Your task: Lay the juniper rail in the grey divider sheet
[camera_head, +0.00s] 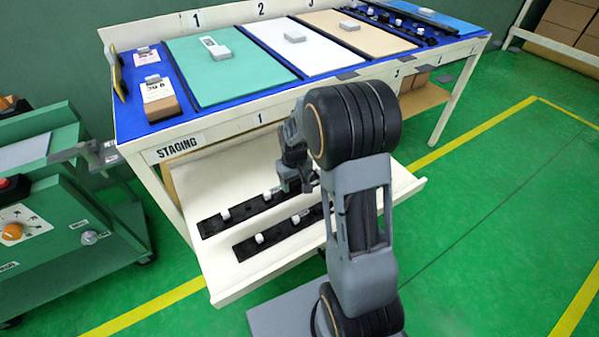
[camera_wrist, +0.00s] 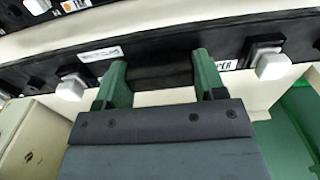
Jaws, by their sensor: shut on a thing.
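My gripper (camera_wrist: 160,78) has its two green fingers on a black rail (camera_wrist: 150,52) in the wrist view. The rail carries white clips near both sides, and a partly hidden label ending in "PER" shows beside the right finger. In the head view my gripper (camera_head: 296,184) is low over the pale lower shelf, at the right end of the farther of two black rails (camera_head: 242,213). I cannot tell whether the rail is lifted. No sheet is plainly grey; a pale, near-white sheet (camera_head: 300,55) lies on the blue table top by number 2.
A teal sheet (camera_head: 215,75) and a tan sheet (camera_head: 350,42) flank the pale one, with small grey blocks on them. The nearer black rail (camera_head: 280,232) lies on the shelf (camera_head: 235,272). A green machine (camera_head: 50,215) stands at left. Green floor is open at right.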

